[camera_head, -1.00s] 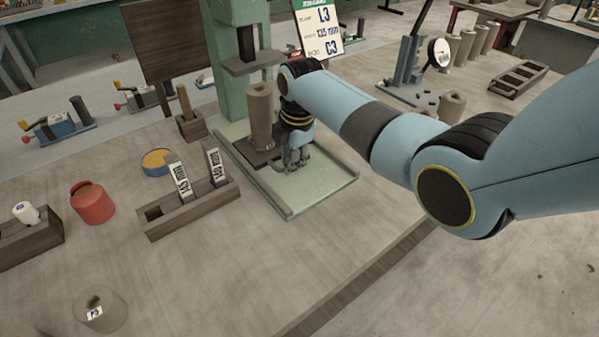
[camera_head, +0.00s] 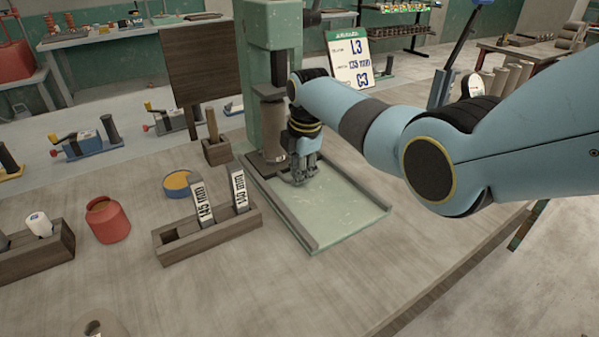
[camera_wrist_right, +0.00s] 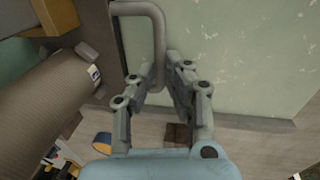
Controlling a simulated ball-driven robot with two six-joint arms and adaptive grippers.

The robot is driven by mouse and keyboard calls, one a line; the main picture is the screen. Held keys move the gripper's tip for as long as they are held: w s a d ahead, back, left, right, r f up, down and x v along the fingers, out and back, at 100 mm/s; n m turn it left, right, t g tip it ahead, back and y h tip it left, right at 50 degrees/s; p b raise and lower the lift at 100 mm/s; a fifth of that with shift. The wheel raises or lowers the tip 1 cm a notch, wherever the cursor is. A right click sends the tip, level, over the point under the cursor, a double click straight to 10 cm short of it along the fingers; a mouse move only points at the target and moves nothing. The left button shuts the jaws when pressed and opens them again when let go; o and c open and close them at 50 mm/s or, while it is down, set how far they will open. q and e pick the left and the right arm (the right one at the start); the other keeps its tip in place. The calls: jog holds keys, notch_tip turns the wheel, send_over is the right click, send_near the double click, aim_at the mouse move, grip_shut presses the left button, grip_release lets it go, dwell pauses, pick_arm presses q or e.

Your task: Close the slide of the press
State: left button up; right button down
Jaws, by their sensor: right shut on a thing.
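The green press (camera_head: 257,70) stands on the table with a pale green bed (camera_head: 345,207) between two rails. A brown clay cylinder (camera_head: 268,125) stands upright at the back of the bed, beneath the press head, partly hidden by my right arm. Its slide is mostly hidden beneath it. My right gripper (camera_head: 301,180) is low over the bed, in front of the cylinder. In the right wrist view, its fingers (camera_wrist_right: 161,64) are shut on the grey bar handle (camera_wrist_right: 159,30) of the slide. The cylinder (camera_wrist_right: 50,100) lies to the left there. My left gripper is not in view.
A wooden rack (camera_head: 212,236) with two labelled gauges stands left of the bed. A sign (camera_head: 352,60) stands behind the press. The table right of the bed is clear.

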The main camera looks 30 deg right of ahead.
jog(key=shift+w+r, duration=0.2)
jog(key=c, duration=1.5)
grip_release()
jog(key=shift+w, duration=0.1)
jog(key=shift+c, duration=0.2)
jog(key=shift+o, duration=0.8)
jog(key=shift+f, duration=0.15)
notch_tip(320, 180, up, 12)
jog(key=s, duration=0.2)
jog(key=shift+s+d+f, duration=0.1)
jog(key=shift+s+f, duration=0.05)
jog(key=shift+f, duration=0.05)
